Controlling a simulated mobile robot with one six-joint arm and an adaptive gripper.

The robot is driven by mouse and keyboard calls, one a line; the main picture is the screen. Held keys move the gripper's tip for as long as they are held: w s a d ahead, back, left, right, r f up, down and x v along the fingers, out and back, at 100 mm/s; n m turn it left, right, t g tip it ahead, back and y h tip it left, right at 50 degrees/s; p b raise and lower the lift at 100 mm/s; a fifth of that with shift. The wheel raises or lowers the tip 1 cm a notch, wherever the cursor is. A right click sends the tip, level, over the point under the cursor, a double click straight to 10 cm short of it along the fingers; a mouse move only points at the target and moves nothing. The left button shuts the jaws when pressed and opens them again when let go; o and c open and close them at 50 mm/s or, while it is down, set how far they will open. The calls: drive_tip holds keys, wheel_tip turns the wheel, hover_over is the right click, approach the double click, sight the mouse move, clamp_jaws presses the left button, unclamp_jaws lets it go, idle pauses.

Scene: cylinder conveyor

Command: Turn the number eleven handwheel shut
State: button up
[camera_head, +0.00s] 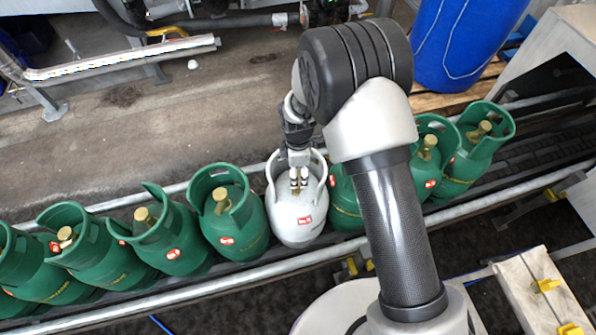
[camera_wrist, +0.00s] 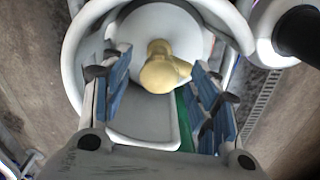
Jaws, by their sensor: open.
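A white gas cylinder (camera_head: 297,222) stands in a row of green ones, with a small red label whose number I cannot read. My gripper (camera_head: 299,182) points down at its top, inside the white collar. In the wrist view, its brass handwheel valve (camera_wrist: 165,68) sits in the collar, at the far end of the gap between my blue-padded fingers (camera_wrist: 160,90). The fingers are open, one on each side, with visible space between them and the brass. In the head view my gripper largely hides this valve. I cannot tell how far it is turned.
Green cylinders (camera_head: 235,225) with brass valves stand close on both sides along the conveyor, between metal rails (camera_head: 150,300). A blue drum (camera_head: 460,45) stands at the back right. A wooden board with yellow clips (camera_head: 540,290) lies at the lower right.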

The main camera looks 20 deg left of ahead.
drive_tip(key=shift+c, duration=0.5)
drive_tip(key=c, duration=1)
